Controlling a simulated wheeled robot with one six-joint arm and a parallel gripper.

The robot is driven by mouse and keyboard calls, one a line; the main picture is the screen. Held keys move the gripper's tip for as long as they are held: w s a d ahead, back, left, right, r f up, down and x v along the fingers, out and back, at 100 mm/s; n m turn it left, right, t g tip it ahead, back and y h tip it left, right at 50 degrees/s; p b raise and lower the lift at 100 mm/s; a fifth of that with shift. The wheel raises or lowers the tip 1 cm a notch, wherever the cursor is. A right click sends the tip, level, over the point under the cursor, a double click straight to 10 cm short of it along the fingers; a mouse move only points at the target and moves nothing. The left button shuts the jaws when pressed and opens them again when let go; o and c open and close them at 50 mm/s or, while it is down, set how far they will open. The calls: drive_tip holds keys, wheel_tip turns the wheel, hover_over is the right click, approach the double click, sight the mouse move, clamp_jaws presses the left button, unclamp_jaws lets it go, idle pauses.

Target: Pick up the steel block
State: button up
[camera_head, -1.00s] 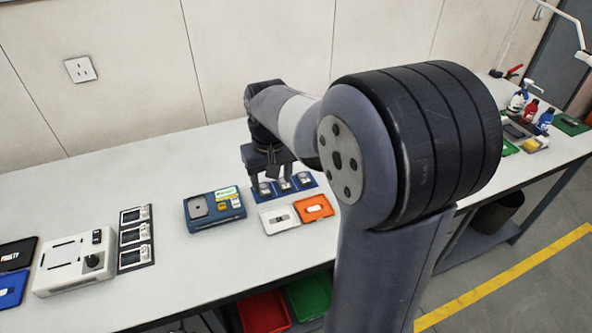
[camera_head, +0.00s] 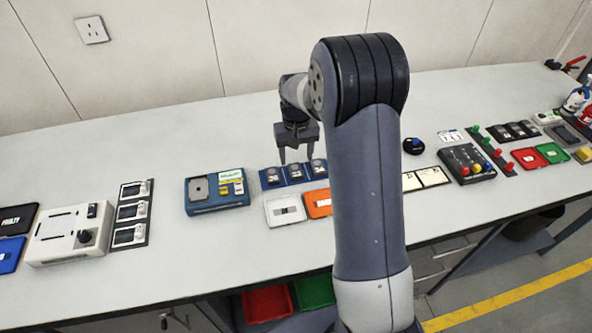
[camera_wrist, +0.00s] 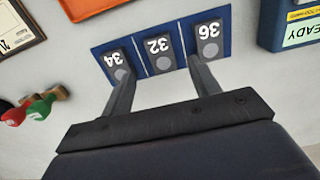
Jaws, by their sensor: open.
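Three grey metal-looking blocks sit in a row on a blue tray (camera_head: 266,187), which also shows in the wrist view (camera_wrist: 180,75). In the wrist view they read 34 (camera_wrist: 118,66), 32 (camera_wrist: 158,55) and 36 (camera_wrist: 208,42). I cannot tell which one is the steel block. My gripper (camera_head: 297,160) is open and empty, pointing down over the tray. In the wrist view its fingers (camera_wrist: 160,70) straddle the middle block, 32, apart from it. The height of the fingertips above the block is hard to tell.
A blue device (camera_head: 214,203) stands left of the tray. A white tray (camera_head: 272,218) with a grey piece and an orange tray (camera_head: 318,207) lie in front. Red and green knobs (camera_wrist: 30,108) lie near the wrist view's left edge. Bare tabletop shows behind the blocks.

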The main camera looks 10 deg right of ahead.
sight(295, 170)
wheel_tip(295, 170, down, 5)
drive_tip(key=shift+a+p, duration=0.1)
drive_tip(key=shift+p, duration=0.55)
drive_tip(key=c, duration=1.3)
